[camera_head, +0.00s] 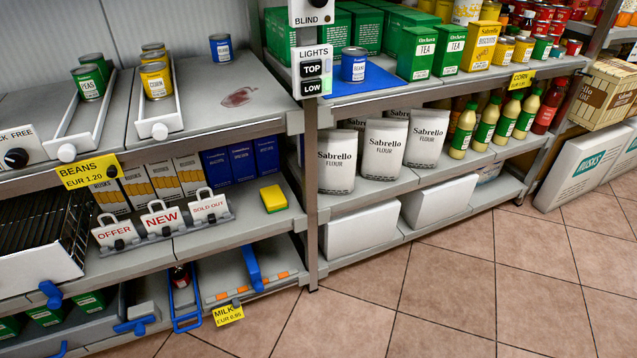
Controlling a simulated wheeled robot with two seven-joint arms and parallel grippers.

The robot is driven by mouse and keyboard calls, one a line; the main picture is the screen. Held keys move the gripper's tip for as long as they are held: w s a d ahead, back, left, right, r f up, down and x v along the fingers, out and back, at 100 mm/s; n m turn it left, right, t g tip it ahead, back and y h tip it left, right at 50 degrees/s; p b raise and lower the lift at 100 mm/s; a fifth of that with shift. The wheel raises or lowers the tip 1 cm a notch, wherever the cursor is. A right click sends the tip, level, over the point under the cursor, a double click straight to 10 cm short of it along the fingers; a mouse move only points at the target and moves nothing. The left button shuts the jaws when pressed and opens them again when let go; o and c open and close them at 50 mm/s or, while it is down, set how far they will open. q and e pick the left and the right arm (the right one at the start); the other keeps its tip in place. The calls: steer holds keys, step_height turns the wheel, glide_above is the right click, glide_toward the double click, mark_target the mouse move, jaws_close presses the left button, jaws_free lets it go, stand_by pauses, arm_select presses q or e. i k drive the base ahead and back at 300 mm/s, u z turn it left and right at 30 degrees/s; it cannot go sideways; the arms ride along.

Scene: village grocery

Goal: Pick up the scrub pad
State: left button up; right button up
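The scrub pad (274,201) is a small block with a yellow upper layer and a thin dark green edge. It lies flat on the middle shelf (262,225) of the left rack, near the right end and close to the front. Nothing covers it. Neither of my grippers is in view.
Left of the pad stand the OFFER, NEW and SOLD OUT signs (161,218). Blue boxes (240,161) stand behind it. A grey upright post (310,190) is to its right, and the upper shelf (225,95) lies above. The tiled floor (440,285) in front is clear.

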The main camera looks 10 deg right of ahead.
mark_target(273, 200)
steer(key=u, duration=0.15)
steer(key=i, duration=1.15)
steer(key=u, duration=0.7)
